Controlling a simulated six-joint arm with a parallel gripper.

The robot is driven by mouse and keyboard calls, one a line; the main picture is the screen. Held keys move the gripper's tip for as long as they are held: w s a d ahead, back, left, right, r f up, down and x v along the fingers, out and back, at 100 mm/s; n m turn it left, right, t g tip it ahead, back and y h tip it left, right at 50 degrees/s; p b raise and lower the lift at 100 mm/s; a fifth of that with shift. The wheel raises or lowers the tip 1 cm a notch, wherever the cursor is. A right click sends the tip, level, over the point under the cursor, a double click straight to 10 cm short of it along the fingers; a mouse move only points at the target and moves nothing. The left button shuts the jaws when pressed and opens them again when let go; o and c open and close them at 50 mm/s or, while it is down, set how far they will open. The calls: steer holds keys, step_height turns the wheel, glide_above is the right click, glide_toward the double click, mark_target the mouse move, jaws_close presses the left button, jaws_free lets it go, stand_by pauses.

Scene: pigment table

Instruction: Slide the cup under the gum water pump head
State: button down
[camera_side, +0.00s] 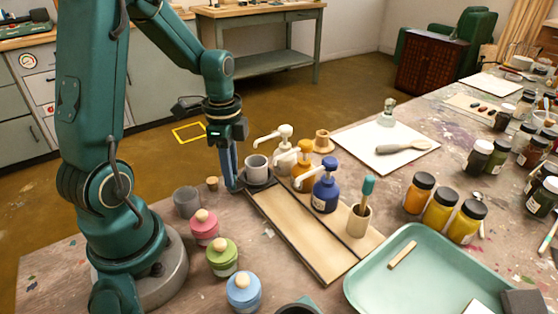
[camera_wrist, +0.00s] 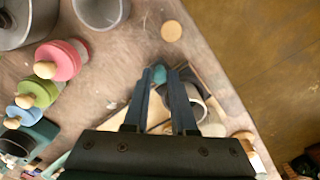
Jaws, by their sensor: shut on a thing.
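A grey cup (camera_side: 256,170) stands upright on a dark round pad at the far left end of a wooden slide board (camera_side: 310,238). My gripper (camera_side: 233,184) is down just left of the cup. In the wrist view its fingers (camera_wrist: 160,80) close around a small teal knob (camera_wrist: 159,74), with the cup (camera_wrist: 197,103) right beside the right finger. Three pump bottles stand behind the board: white (camera_side: 285,148), orange (camera_side: 302,165) and blue (camera_side: 326,188). The white pump's spout ends above the cup in the picture; exact alignment is unclear. I cannot read which holds gum water.
A grey pot (camera_side: 187,201), pink jar (camera_side: 204,229), green jar (camera_side: 222,259) and blue jar (camera_side: 243,291) line the near left. A brush pot (camera_side: 359,219) stands at the board's right. A green tray (camera_side: 435,292) lies at the front right.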

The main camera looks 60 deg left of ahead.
steer(key=shift+w+a, duration=0.1)
steer(key=shift+a, duration=0.2)
steer(key=c, duration=0.7)
jaws_free()
steer(key=shift+d, duration=0.1)
steer(key=shift+c, duration=0.2)
steer(key=shift+r, duration=2.6)
